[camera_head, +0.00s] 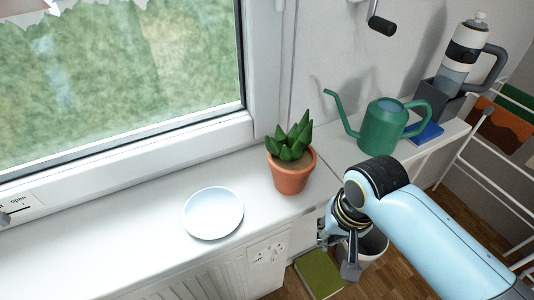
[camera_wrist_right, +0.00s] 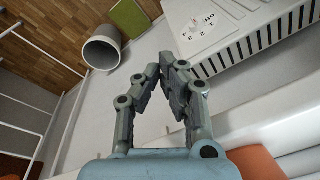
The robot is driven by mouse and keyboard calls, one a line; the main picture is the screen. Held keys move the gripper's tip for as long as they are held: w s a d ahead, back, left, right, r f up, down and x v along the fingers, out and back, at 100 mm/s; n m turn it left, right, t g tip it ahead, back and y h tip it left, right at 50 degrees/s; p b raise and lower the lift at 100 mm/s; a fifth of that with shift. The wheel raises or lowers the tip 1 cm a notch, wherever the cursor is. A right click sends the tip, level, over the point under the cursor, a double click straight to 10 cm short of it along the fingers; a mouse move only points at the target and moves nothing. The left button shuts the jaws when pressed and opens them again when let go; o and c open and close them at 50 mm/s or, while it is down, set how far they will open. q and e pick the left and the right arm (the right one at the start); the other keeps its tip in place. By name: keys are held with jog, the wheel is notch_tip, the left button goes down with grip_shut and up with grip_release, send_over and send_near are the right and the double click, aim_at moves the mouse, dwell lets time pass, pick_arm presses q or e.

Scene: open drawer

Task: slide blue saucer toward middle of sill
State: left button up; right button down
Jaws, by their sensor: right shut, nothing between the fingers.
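The blue saucer (camera_head: 213,213), pale and almost white-blue, lies flat on the white window sill (camera_head: 130,232), left of the potted plant. My right gripper (camera_head: 326,236) is in front of the sill's edge, to the right of the saucer and apart from it. It is partly hidden by my own wrist. In the right wrist view the fingers (camera_wrist_right: 164,62) lean together at the tips, with nothing held. The saucer cannot be made out in that view. My left gripper is not in view.
A succulent in a terracotta pot (camera_head: 291,172) stands between the saucer and my right arm. A green watering can (camera_head: 381,128) and a grey-white flask (camera_head: 463,65) stand further right. A bin (camera_wrist_right: 103,47) and a green book (camera_head: 318,275) are below. The sill left of the saucer is clear.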

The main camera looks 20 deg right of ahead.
notch_tip(320, 180, up, 15)
jog(key=a+m+p, duration=0.1)
jog(key=m+p, duration=0.1)
jog(key=p, duration=0.3)
jog(key=m+g+y, duration=0.2)
jog(key=m+y, duration=0.1)
jog(key=m, duration=0.6)
send_near(255, 210)
jog(key=p+x, duration=0.1)
jog(key=x, duration=0.5)
jog(key=shift+s+a+f+p, duration=0.15)
jog(key=shift+f+p, duration=0.15)
jog(key=shift+p, duration=0.1)
